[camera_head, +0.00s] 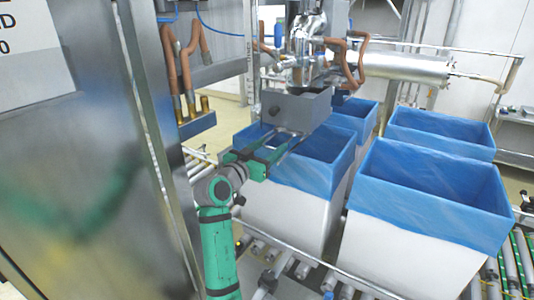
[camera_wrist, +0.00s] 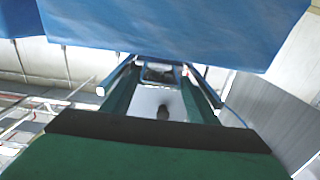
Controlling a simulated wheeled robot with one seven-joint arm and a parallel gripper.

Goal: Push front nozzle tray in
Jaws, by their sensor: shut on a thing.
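The front nozzle tray (camera_head: 297,112) is a grey metal box under the nozzle assembly, with a dark round knob on its left face. It hangs above the blue-lined opening of the nearest middle box. My gripper (camera_head: 287,143) reaches in from the lower left, its fingers at the tray's lower edge. In the wrist view, the fingers of my gripper (camera_wrist: 160,76) stand a little apart, with a small dark part between their tips. I take it as shut on the tray, but the exact contact is hard to make out.
The nearest lined box (camera_head: 292,210) stands below my gripper, its blue liner (camera_wrist: 175,30) close in the wrist view. Another lined box (camera_head: 412,240) stands to the right, with more behind. A steel cabinet (camera_head: 80,170) fills the left. Brown hoses (camera_head: 187,60) hang beside it.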

